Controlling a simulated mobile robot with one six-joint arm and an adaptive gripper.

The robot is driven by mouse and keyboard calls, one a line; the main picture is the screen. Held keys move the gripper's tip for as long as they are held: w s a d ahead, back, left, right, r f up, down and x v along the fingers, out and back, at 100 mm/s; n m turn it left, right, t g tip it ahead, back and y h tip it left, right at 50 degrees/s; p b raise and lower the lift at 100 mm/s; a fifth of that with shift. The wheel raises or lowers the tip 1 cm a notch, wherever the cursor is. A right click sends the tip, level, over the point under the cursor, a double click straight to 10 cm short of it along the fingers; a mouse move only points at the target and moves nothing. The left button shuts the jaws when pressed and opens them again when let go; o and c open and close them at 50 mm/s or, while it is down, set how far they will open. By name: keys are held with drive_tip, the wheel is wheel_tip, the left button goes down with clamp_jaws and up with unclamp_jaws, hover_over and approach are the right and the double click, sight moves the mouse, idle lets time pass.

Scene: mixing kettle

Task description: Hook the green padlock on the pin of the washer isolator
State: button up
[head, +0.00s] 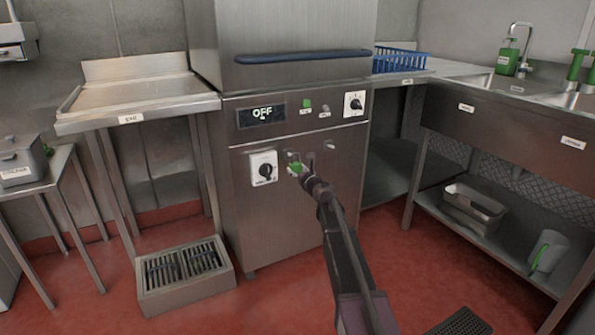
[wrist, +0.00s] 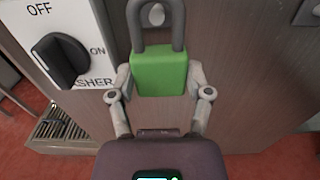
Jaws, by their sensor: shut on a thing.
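My gripper (wrist: 160,92) is shut on the green padlock (wrist: 158,74), one finger on each side of its body. The padlock is upright with its dark grey shackle (wrist: 178,22) pointing up. A round metal pin end (wrist: 156,14) shows inside the shackle loop in the wrist view; I cannot tell whether the shackle hangs on it or is in front of it. The washer isolator (head: 264,168) is a white plate with a black knob (wrist: 60,60), just left of the padlock. In the head view the padlock (head: 296,169) is small and partly hidden by my gripper (head: 304,172).
The steel washer (head: 290,210) has an OFF display (head: 262,114) and another white switch plate (head: 354,104) above. A floor drain box (head: 185,275) stands at lower left. A steel exit table (head: 140,98) is left, a sink counter (head: 500,125) right.

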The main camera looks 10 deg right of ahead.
drive_tip(key=shift+x, duration=1.7)
drive_tip(key=shift+w+f+b, duration=0.3)
drive_tip(key=shift+f+b, duration=0.3)
idle(1.0)
idle(0.5)
drive_tip(key=o, duration=1.2)
drive_tip(key=shift+s, duration=0.15)
drive_tip(key=shift+v, duration=3.4)
drive_tip(key=shift+a, duration=0.1)
